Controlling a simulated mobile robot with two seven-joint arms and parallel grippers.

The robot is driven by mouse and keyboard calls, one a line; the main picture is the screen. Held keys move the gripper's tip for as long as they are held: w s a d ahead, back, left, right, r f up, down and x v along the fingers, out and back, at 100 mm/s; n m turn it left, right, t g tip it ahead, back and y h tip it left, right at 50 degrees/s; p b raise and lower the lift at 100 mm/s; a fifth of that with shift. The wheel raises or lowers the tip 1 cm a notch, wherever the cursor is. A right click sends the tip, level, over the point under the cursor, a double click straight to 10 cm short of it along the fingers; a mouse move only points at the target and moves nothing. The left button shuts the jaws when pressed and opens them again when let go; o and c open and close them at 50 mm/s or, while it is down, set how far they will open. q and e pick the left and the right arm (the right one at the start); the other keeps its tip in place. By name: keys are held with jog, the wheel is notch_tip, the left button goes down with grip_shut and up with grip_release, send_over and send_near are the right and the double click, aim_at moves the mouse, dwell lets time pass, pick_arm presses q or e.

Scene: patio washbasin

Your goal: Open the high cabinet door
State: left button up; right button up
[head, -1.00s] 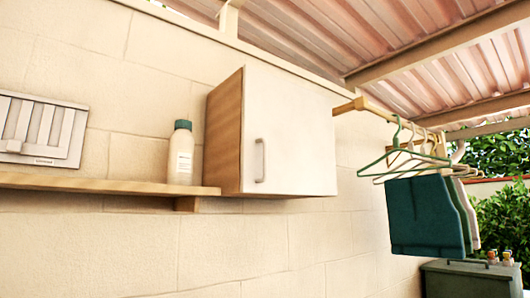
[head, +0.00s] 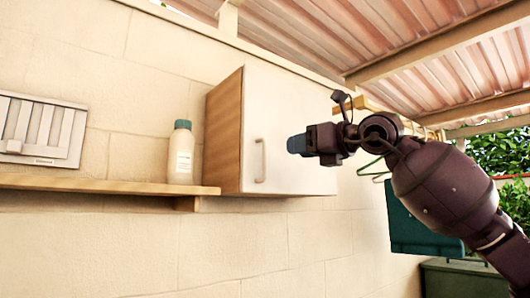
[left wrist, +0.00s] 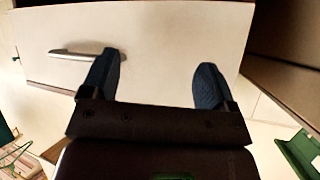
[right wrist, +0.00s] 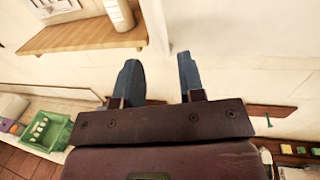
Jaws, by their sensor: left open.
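The high cabinet (head: 224,140) hangs on the wall with its white door (head: 290,110) shut. Its grey upright handle (head: 259,160) is near the door's left edge.
A white bottle with a green cap (head: 181,152) stands on the wooden shelf (head: 100,184) left of the cabinet. A green crate (right wrist: 48,130) shows low in the right wrist view. Wall below the cabinet is clear.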

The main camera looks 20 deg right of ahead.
aim_at(266, 152)
jog(key=p+x, duration=0.1)
jog(key=x, duration=0.4)
jog(key=p+x, duration=0.2)
jog(key=x, duration=0.3)
jog(key=shift+w+r, duration=0.2)
jog(key=shift+w, duration=0.05)
jog(key=shift+w+a, duration=0.1)
grip_shut()
